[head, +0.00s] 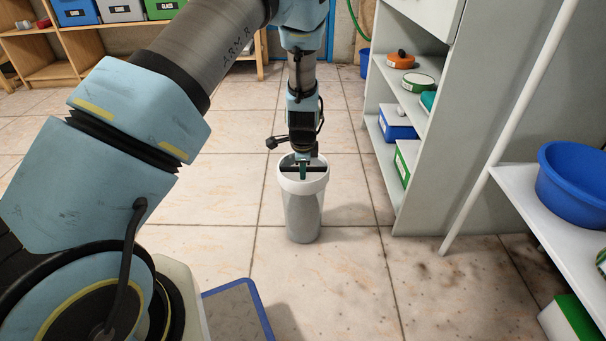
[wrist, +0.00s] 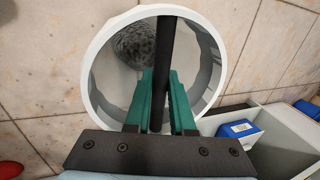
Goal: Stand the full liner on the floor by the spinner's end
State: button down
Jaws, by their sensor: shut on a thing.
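The liner (head: 302,215) is a tall grey bin with a white rim and a dark bar across its mouth. It is upright over the tiled floor, in the middle of the head view; I cannot tell whether its base touches the tiles. My gripper (head: 303,170) points down into its mouth and is shut on the dark bar. In the wrist view, the green fingers (wrist: 162,75) close on the bar (wrist: 164,45) inside the white rim (wrist: 95,62). A grey speckled thing (wrist: 135,45) lies inside the liner. I cannot make out the spinner.
A grey shelf unit (head: 430,190) stands close right of the liner. A white shelf with a blue basin (head: 575,185) is farther right. A wooden rack (head: 50,45) stands back left. A blue-edged panel (head: 238,308) is low in front. Floor tiles left of the liner are clear.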

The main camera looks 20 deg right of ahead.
jog(key=shift+f, duration=0.2)
jog(key=c, duration=0.8)
grip_release()
jog(key=shift+f, duration=0.1)
jog(key=shift+o, duration=0.2)
jog(key=p+v, duration=0.4)
jog(key=v, duration=0.8)
jog(key=w+a+r+n, duration=0.1)
jog(key=a+r+n, duration=0.4)
jog(key=a, duration=0.4)
jog(key=a+r+n, duration=0.5)
jog(key=a, duration=0.4)
jog(key=s+a+r+n, duration=0.2)
jog(key=s+a+n, duration=0.1)
jog(key=a+n, duration=0.1)
jog(key=s+a+r+n+g, duration=0.1)
jog(key=s+a+r+n, duration=0.1)
jog(key=a, duration=0.5)
jog(key=s+a+r+n+y, duration=0.1)
jog(key=s+a+r+n, duration=0.1)
jog(key=s+a+n, duration=0.2)
jog(key=shift+a+r+n, duration=0.2)
jog(key=shift+a+n, duration=0.7)
jog(key=shift+a, duration=0.25)
